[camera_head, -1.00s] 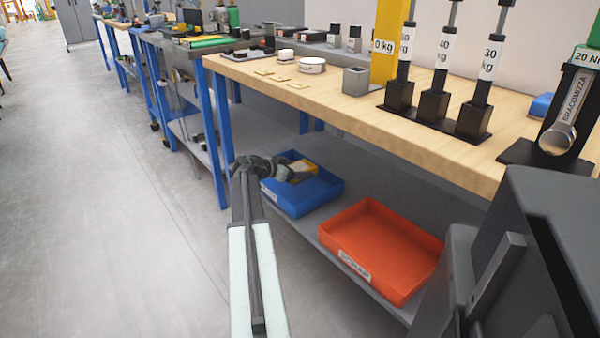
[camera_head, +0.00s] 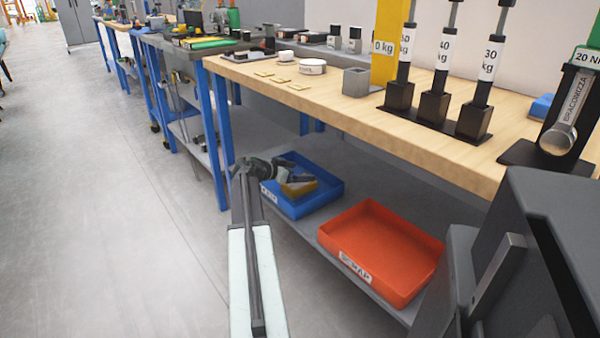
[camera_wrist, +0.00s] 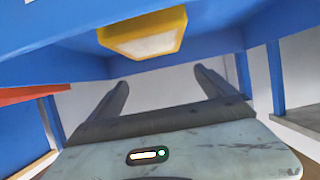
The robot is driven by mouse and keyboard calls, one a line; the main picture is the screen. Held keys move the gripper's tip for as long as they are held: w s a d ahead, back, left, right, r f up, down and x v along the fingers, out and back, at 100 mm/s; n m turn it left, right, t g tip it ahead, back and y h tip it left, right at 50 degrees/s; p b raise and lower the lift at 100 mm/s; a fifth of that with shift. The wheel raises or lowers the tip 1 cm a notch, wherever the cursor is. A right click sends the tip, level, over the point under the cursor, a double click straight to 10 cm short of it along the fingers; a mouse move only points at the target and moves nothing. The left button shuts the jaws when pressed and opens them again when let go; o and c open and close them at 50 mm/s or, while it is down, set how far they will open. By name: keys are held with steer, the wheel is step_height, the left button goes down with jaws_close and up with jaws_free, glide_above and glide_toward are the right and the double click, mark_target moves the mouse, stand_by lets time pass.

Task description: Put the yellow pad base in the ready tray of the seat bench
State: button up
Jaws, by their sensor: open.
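The yellow pad base (camera_head: 299,188) is in the blue tray (camera_head: 329,191) on the lower shelf of the bench, near the tray's left part. The tray's front label is partly hidden and hard to read. My gripper (camera_head: 297,174) is over the tray, its fingers just above and behind the pad base. In the wrist view the pad base (camera_wrist: 145,36) shows a pale face and lies beyond the fingertips. My gripper's two fingers (camera_wrist: 161,77) are spread apart with nothing between them. The exact contact under the pad base is hidden.
An orange tray (camera_head: 352,228) labelled SCRAP stands empty on the same grey shelf, to the right. The wooden bench top (camera_head: 330,107) overhangs the shelf. A blue leg (camera_head: 218,130) stands left of the blue tray. The floor (camera_head: 90,200) at left is clear.

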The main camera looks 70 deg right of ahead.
steer(key=p+v, duration=0.3)
steer(key=v, duration=0.9)
steer(key=shift+p, duration=0.4)
steer(key=w+a+f+n+t+y, duration=0.2)
steer(key=w+a+f+n, duration=0.2)
steer(key=w+a, duration=0.55)
steer(key=w+a+f+n+t+y, duration=0.15)
steer(key=w+a+f+n, duration=0.3)
steer(key=a, duration=0.95)
steer(key=w+a+f+n+t+y, duration=0.25)
steer(key=w+a+n, duration=0.25)
steer(key=w+a, duration=0.5)
steer(key=a+f+n+y, duration=0.1)
steer(key=a+n, duration=0.2)
steer(key=a, duration=0.9)
steer(key=a+f+n+y, duration=0.1)
steer(key=a+n, duration=0.3)
steer(key=a, duration=0.8)
steer(key=s+a+f+n+t+y, duration=0.1)
steer(key=a+n+y, duration=0.2)
steer(key=a, duration=0.8)
steer(key=shift+a+f+n, duration=0.3)
steer(key=shift+a+n, duration=0.1)
steer(key=shift+n, duration=0.15)
steer(key=shift+s, duration=0.1)
